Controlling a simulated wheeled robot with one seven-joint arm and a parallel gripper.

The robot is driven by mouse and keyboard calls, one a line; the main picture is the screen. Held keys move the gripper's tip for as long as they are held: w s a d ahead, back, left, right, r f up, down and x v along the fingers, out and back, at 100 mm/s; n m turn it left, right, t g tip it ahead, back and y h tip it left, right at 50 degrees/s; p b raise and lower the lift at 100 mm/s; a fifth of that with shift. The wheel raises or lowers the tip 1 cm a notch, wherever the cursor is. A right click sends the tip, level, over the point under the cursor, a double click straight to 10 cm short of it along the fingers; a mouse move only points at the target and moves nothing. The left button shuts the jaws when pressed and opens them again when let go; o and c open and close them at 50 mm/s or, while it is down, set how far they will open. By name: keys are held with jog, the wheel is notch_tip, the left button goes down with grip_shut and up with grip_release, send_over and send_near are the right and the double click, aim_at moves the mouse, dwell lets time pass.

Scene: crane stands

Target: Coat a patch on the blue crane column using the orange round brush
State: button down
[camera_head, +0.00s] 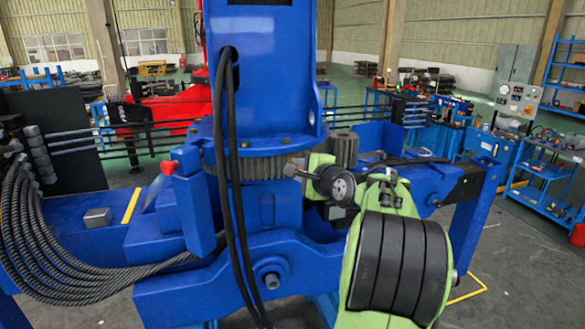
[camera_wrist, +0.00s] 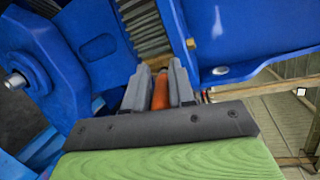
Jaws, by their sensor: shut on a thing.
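The blue crane column (camera_head: 265,85) rises in the middle of the head view, above a toothed ring. My gripper (camera_head: 297,168) is at the right front of that ring, below the column's lower right edge. In the wrist view my gripper (camera_wrist: 160,78) is shut on the orange round brush (camera_wrist: 160,93), whose orange handle shows between the grey fingers. The brush's bristle end is not clearly seen, so I cannot tell whether it touches anything. No coated patch can be made out on the visible column face.
Black hoses (camera_head: 228,170) hang down the column's front. Blue crane beams (camera_head: 225,280) spread below. A red-tipped object (camera_head: 168,168), a grey block (camera_head: 97,217) and a yellow strip (camera_head: 131,206) are at the left. Grey cables (camera_head: 60,270) curve at the lower left. Open floor lies at the right.

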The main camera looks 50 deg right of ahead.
jog(key=shift+s+d+p, duration=0.15)
jog(key=shift+d+p, duration=0.35)
jog(key=shift+d, duration=3.2)
jog(key=a+b, duration=0.4)
jog(key=a, duration=0.7)
jog(key=shift+w+b, duration=0.35)
jog(key=shift+w, duration=0.1)
jog(key=shift+d+f, duration=0.1)
jog(key=shift+d, duration=0.05)
jog(key=s+a+b, duration=0.1)
jog(key=s, duration=0.5)
jog(key=shift+a, duration=0.15)
